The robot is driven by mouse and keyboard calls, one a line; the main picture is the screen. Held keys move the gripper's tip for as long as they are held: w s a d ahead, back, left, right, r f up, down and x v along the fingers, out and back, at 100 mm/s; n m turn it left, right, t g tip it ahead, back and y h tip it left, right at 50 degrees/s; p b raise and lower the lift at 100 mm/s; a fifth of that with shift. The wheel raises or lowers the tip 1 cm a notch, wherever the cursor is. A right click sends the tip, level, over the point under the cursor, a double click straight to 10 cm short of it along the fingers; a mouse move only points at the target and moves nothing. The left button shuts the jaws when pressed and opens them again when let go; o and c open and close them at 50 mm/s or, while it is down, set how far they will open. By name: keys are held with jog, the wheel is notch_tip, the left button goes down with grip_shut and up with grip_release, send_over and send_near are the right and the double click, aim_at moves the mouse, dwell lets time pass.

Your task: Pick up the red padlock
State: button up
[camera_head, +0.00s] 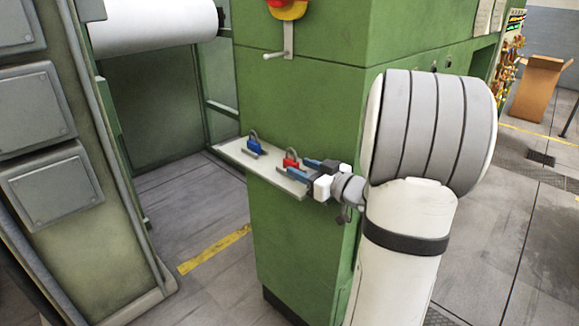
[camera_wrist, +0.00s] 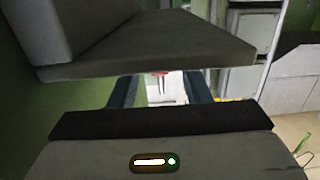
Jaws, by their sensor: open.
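The red padlock (camera_head: 291,160) stands on a narrow light shelf (camera_head: 243,161) fixed to the green machine, its dark shackle upward. My gripper (camera_head: 300,168) is open and reaches in from the right, its fingertips close to the padlock. I cannot tell whether they touch it. In the wrist view a small red patch, likely the red padlock (camera_wrist: 160,75), shows in the gap between the two dark blue fingers of my gripper (camera_wrist: 160,90). A grey body hides most of that view.
A blue padlock (camera_head: 254,146) stands farther left on the shelf. The green machine wall (camera_head: 305,105) rises right behind the shelf. A small handle (camera_head: 276,55) juts from the wall above. A cardboard box (camera_head: 538,92) stands on the floor at far right.

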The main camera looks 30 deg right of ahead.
aim_at(291, 160)
jog(key=shift+x, duration=1.45)
jog(key=shift+c, duration=0.4)
grip_shut()
